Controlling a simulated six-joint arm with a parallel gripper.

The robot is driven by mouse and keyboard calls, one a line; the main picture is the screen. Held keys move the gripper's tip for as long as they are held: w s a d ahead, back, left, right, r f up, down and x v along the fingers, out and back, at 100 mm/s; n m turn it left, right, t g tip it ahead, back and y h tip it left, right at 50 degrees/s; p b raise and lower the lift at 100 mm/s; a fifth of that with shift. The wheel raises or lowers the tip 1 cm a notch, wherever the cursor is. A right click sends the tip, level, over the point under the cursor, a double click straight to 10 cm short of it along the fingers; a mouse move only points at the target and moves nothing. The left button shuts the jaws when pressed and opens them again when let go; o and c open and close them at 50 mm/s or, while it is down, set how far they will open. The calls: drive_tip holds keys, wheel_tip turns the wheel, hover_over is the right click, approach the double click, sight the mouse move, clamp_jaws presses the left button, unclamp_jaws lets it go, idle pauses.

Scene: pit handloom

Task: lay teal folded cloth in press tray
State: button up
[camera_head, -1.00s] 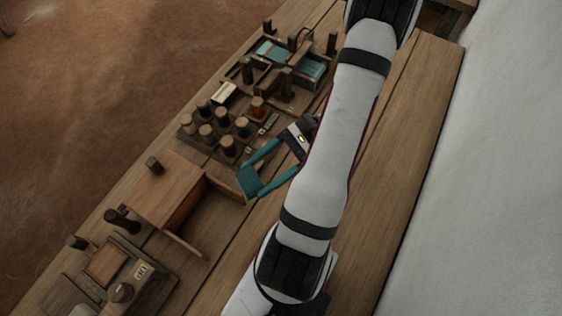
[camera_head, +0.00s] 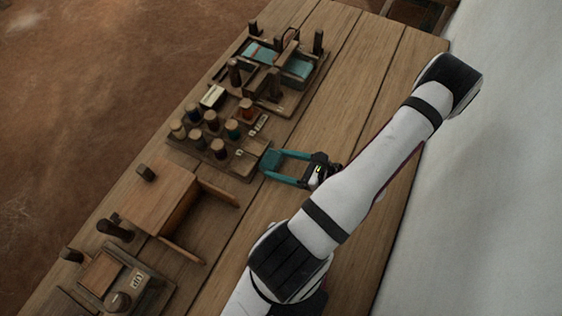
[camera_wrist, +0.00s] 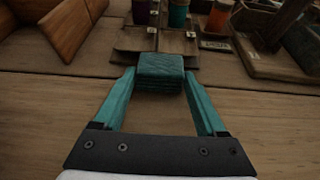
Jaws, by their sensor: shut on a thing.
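The teal folded cloth (camera_head: 269,160) is a small thick stack of layers. My gripper (camera_head: 270,169) has teal fingers and is shut on it. In the wrist view the cloth (camera_wrist: 160,68) sits between the fingertips (camera_wrist: 160,78), its layered edge toward me. The cloth is over the bench beside the bobbin stand; its height above the wood is hard to tell. A dark wooden tray assembly (camera_head: 287,100) with posts and teal pieces stands at the far end. I cannot tell for sure whether it is the press tray.
A stand of several coloured bobbins (camera_head: 220,149) is just left of the cloth. A wooden box with open side walls (camera_head: 185,240) lies nearer, and a labelled wooden fixture (camera_head: 150,292) at the lower left. Bare bench planks (camera_head: 345,120) lie to the right, beside the pale wall.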

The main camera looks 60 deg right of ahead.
drive_tip(key=o, duration=1.3)
drive_tip(key=shift+c, duration=0.2)
drive_tip(key=shift+r, duration=0.1)
drive_tip(key=v, duration=0.5)
drive_tip(key=shift+s+r, duration=0.1)
drive_tip(key=shift+s, duration=0.15)
drive_tip(key=w+a+r+n+g+y, duration=0.85)
drive_tip(key=w+a+r+n, duration=0.35)
drive_tip(key=n, duration=0.4)
drive_tip(key=s+a+r+n+g+h, duration=0.2)
drive_tip(key=s+a+r+n+h, duration=0.1)
drive_tip(key=a+n, duration=0.4)
drive_tip(key=s+a+r+n+g+h, duration=0.3)
drive_tip(key=s+a+r+n, duration=0.1)
drive_tip(key=a+n, duration=0.3)
drive_tip(key=shift+a+r+h, duration=0.2)
drive_tip(key=shift+r+h, duration=0.15)
drive_tip(key=shift+r, duration=0.15)
